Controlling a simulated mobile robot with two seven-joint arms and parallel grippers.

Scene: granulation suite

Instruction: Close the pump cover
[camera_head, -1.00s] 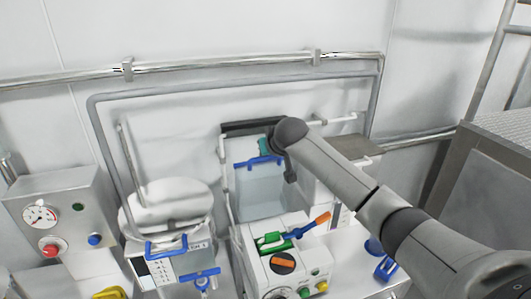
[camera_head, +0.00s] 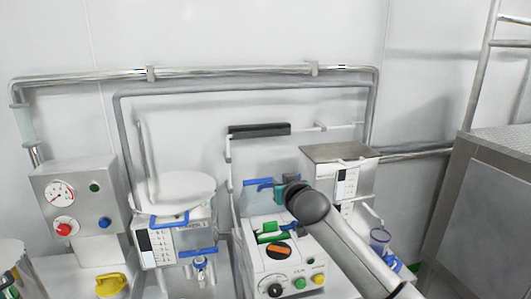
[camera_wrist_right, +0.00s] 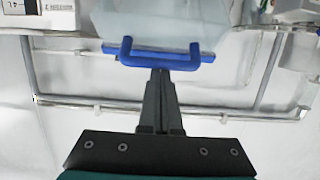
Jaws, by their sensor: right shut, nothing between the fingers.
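The pump cover (camera_head: 258,202) is a clear panel with a blue bar handle (camera_head: 257,183). It stands raised and tilted above the white pump (camera_head: 262,273), which has green clamp parts (camera_head: 270,232) and an orange-black knob (camera_head: 278,249). My right gripper (camera_head: 272,187) is at the handle on the far side of the pump. In the right wrist view the right fingers (camera_wrist_right: 160,73) are shut and empty, with their tips at the handle's middle. Whether they touch it is unclear. The clear panel (camera_wrist_right: 165,20) shows beyond the handle. My left gripper is out of view.
A scale-like unit (camera_head: 174,243) with a white round top stands left of the pump. A box (camera_head: 92,200) with a gauge and red button is further left. A steel-topped box (camera_head: 340,155) stands right, behind my arm. Metal pipes (camera_head: 220,70) run along the back wall.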

